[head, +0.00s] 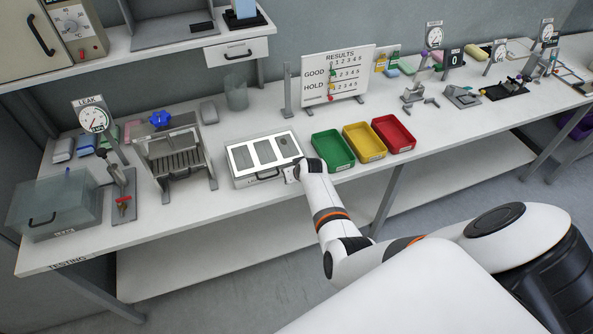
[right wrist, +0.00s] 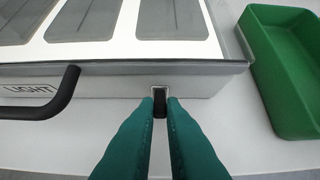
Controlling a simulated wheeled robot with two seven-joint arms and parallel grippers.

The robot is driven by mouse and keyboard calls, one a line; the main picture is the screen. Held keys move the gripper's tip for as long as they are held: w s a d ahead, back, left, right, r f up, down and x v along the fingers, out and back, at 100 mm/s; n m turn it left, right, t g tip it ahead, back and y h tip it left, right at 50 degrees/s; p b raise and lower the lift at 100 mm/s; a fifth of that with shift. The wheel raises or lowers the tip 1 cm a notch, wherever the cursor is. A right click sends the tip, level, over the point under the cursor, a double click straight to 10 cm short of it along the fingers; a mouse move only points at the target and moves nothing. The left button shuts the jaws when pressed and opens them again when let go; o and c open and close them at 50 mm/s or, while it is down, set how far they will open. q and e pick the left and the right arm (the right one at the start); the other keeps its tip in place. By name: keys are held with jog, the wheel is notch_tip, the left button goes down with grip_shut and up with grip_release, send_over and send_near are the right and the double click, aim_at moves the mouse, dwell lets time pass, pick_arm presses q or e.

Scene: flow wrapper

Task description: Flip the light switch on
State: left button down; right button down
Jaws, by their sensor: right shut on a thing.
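The light box (head: 238,160) stands on the bench, with a pale top carrying grey rectangles. Its front also shows in the right wrist view (right wrist: 110,84), with a "LIGHT" label and a black handle (right wrist: 66,92). A small dark switch (right wrist: 160,103) in a pale surround sits on the front, right of the handle. My right gripper (right wrist: 160,95) has its green fingertips at the switch, one on each side, shut on it. They hide part of it, and I cannot tell its on or off position. In the head view the right gripper (head: 290,173) is at the box's front right corner. My left gripper is not in view.
A green bin (head: 333,150) stands close to the right of the box, also seen in the wrist view (right wrist: 285,75). Yellow (head: 364,143) and red (head: 393,134) bins follow. A metal fixture (head: 175,160) stands left, a results board (head: 337,75) behind.

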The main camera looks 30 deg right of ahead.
dwell(0.4)
jog(key=c, duration=1.5)
grip_release()
jog(key=shift+r, duration=0.1)
jog(key=shift+s+r, duration=0.15)
jog(key=shift+r, duration=0.1)
jog(key=v, duration=1.1)
jog(key=shift+r, duration=0.15)
